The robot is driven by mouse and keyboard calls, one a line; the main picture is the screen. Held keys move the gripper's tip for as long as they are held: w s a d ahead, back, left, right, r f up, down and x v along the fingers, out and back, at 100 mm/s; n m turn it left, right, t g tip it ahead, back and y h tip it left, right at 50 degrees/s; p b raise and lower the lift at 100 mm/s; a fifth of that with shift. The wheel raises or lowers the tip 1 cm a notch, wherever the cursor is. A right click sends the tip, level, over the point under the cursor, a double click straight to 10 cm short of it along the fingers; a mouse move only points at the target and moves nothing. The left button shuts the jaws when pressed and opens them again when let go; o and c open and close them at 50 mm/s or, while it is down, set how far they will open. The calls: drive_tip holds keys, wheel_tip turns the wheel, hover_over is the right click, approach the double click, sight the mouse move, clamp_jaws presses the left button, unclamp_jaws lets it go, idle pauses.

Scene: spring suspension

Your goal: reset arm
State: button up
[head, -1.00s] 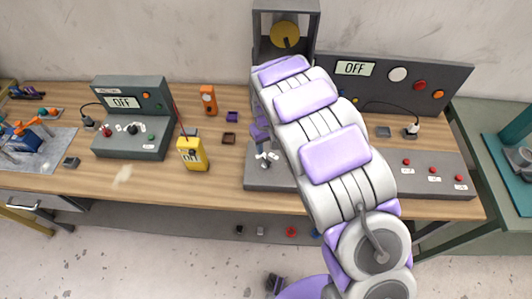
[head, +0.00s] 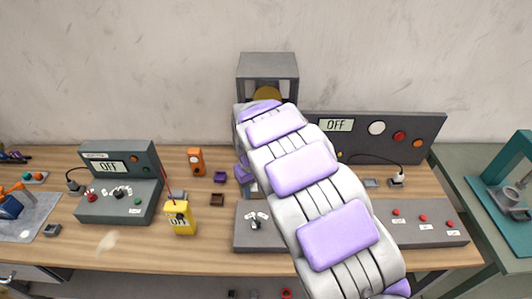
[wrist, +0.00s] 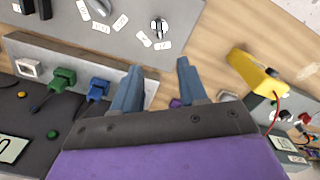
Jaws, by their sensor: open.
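My arm (head: 320,200), white with purple pads, reaches from the lower right of the head view up over the workbench (head: 150,258). Its far end is in front of a grey frame (head: 268,65) with a yellow disc. My gripper is mostly hidden behind the arm there. In the wrist view my gripper (wrist: 159,68) has two blue-grey fingers spread apart, with nothing between them. The fingers are over the bench, near a grey panel with a green plug (wrist: 62,78) and a blue plug (wrist: 97,88).
A grey control box (head: 120,185) reading OFF and a yellow meter (head: 180,218) stand left of the arm. An orange device (head: 196,160) stands behind them. A panel with buttons (head: 385,135) is behind right. A green table (head: 480,190) is at the far right.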

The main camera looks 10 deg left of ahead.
drive_tip(key=s+d+r+m+b, duration=0.1)
drive_tip(key=s+d+r+m, duration=0.15)
drive_tip(key=d, duration=0.45)
drive_tip(key=s+d+r+m+b, duration=0.1)
drive_tip(key=s+d+r, duration=0.25)
drive_tip(key=d, duration=0.35)
drive_tip(key=s+d+r+m+b, duration=0.1)
drive_tip(key=s+d+r+m, duration=0.1)
drive_tip(key=s+d, duration=0.35)
drive_tip(key=s+d+f+m+g+b, duration=0.1)
drive_tip(key=s+d, duration=0.4)
drive_tip(key=s, duration=0.6)
drive_tip(key=s+d+f+m+b, duration=0.1)
drive_tip(key=s+d+m+b, duration=0.1)
drive_tip(key=s+d, duration=0.4)
drive_tip(key=s+b, duration=0.1)
drive_tip(key=s, duration=0.4)
drive_tip(key=shift+d+f+g, duration=0.25)
drive_tip(key=shift+g, duration=0.15)
